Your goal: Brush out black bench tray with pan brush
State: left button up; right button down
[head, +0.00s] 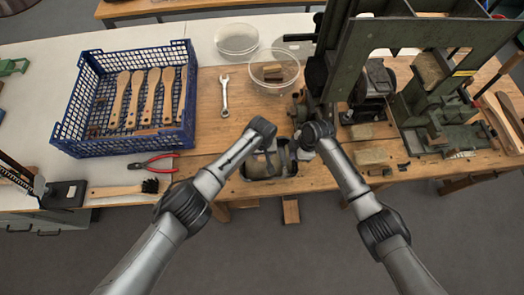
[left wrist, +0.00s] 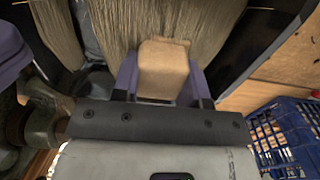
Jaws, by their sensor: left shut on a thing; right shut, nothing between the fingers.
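The black bench tray (head: 268,180) sits at the front edge of the wooden bench, partly hidden by my arms. My left gripper (head: 269,150) is over the tray; its fingertips are hard to see in the head view. In the left wrist view my left gripper (left wrist: 162,78) has its purple fingers shut on the wooden handle of the pan brush (left wrist: 200,28), whose pale bristles spread out beyond. Whether the bristles touch the tray floor is hidden. My right gripper (head: 308,142) is shut and empty at the tray's right side.
A blue crate (head: 68,142) with several wooden-handled brushes stands left. Red pliers (head: 153,163) and a black-bristled brush (head: 128,189) lie in front of it. A wrench (head: 224,95), clear bowls (head: 272,88) and a green machine (head: 345,50) are behind and right.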

pick_arm(q)
jog(key=shift+f, duration=0.35)
jog(key=shift+s, duration=0.1)
jog(key=shift+s+d+r, duration=0.1)
jog(key=shift+s+d, duration=0.05)
jog(key=shift+s, duration=1.6)
jog(key=shift+w+f, duration=0.15)
jog(key=shift+w, duration=0.55)
jog(key=shift+w+f, duration=0.15)
jog(key=shift+w, duration=0.5)
jog(key=shift+w+a+f, duration=0.15)
jog(key=shift+w+a, duration=0.05)
jog(key=shift+w, duration=0.25)
jog(key=shift+c, duration=0.6)
jog(key=shift+d, duration=0.1)
